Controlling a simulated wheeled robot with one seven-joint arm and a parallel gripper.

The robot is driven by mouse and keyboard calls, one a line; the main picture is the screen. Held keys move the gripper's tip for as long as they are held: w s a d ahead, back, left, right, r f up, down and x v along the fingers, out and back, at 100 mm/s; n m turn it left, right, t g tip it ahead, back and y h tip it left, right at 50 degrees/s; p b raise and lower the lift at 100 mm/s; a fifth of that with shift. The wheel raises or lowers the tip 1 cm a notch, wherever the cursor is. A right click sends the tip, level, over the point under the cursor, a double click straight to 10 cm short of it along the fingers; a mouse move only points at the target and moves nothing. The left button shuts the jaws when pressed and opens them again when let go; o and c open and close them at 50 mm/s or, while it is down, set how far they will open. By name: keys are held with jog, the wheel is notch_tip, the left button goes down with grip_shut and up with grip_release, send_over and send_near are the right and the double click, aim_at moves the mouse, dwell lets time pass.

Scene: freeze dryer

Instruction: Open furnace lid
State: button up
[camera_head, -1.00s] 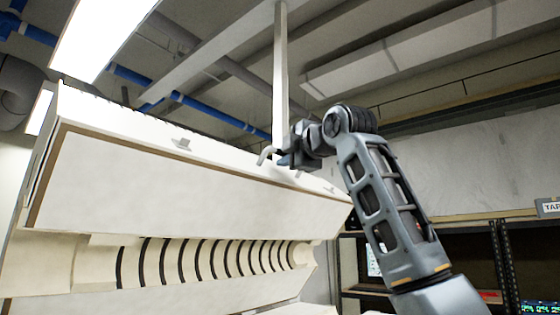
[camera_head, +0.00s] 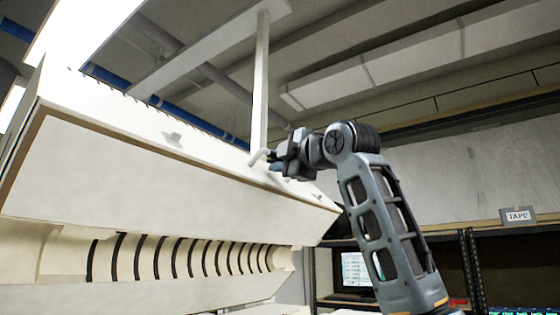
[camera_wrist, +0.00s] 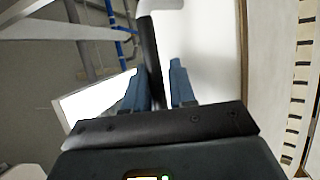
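The furnace lid (camera_head: 150,175) is a long pale panel, tilted up above the furnace body (camera_head: 60,294). A gap between them shows the curved, dark-ringed chamber (camera_head: 165,258). A pale bent handle (camera_head: 259,157) sticks out near the lid's upper edge. My gripper (camera_head: 277,165) is at this handle. In the wrist view, the blue fingers of my gripper (camera_wrist: 160,82) stand apart on either side of a dark handle bar (camera_wrist: 149,50). The bar lies near the left finger, with a light gap to the right finger. Contact is not clear.
A pale vertical post (camera_head: 261,85) hangs from the ceiling just behind the handle. Shelving with a monitor (camera_head: 355,270) and a TAPE sign (camera_head: 518,216) stands at the right. Blue pipes (camera_head: 172,105) run overhead behind the lid.

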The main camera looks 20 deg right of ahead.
jog(key=b+v, duration=0.2)
jog(key=v, duration=0.5)
jog(key=shift+s, duration=0.4)
jog(key=shift+d+f, duration=0.1)
jog(key=shift+d, duration=0.05)
